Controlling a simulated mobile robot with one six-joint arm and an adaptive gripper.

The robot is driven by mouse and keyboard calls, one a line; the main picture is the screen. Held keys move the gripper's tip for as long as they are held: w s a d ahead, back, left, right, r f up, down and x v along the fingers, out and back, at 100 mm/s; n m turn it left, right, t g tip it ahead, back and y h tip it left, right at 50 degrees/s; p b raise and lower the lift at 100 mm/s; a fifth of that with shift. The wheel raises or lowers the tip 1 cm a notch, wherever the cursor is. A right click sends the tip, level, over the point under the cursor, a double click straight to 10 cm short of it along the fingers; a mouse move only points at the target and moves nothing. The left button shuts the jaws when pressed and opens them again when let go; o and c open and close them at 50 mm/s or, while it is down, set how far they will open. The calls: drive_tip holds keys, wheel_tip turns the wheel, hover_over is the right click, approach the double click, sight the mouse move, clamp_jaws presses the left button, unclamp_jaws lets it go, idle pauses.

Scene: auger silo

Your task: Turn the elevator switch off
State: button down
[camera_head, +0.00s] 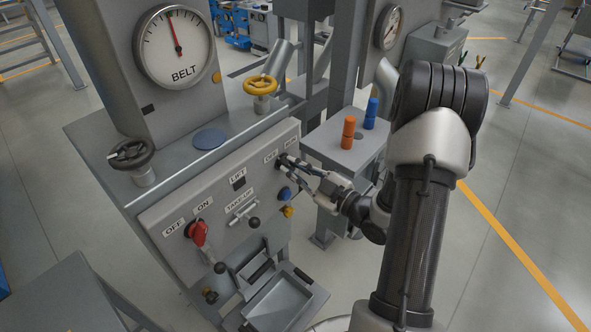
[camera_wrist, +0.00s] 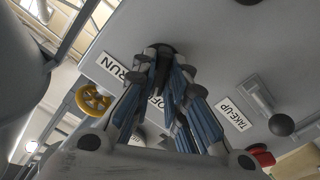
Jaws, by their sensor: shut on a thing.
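A small black knob (camera_head: 282,158) sits at the upper right of the grey sloped panel (camera_head: 170,215), by the labels OFF and RUN (camera_head: 290,142). My gripper (camera_head: 289,163) reaches in from the right and is shut on this knob. In the wrist view my blue-padded fingers (camera_wrist: 166,62) come together at the dark knob (camera_wrist: 161,47). The RUN label (camera_wrist: 110,66) is clear there, while the OFF label (camera_wrist: 155,108) is partly behind the fingers. The fingers hide most of the knob, so I cannot tell which way it points.
A red switch (camera_head: 198,233) marked OFF and ON is at the panel's left. The TAKE-UP lever (camera_head: 254,221) is mid-panel. A blue button (camera_head: 285,193) and a yellow knob (camera_head: 288,212) lie just below my gripper. A yellow handwheel (camera_head: 261,85) stands above the panel.

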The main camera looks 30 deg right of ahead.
drive_tip(key=c, duration=1.6)
unclamp_jaws()
drive_tip(key=shift+s, duration=0.1)
drive_tip(key=v, duration=1.2)
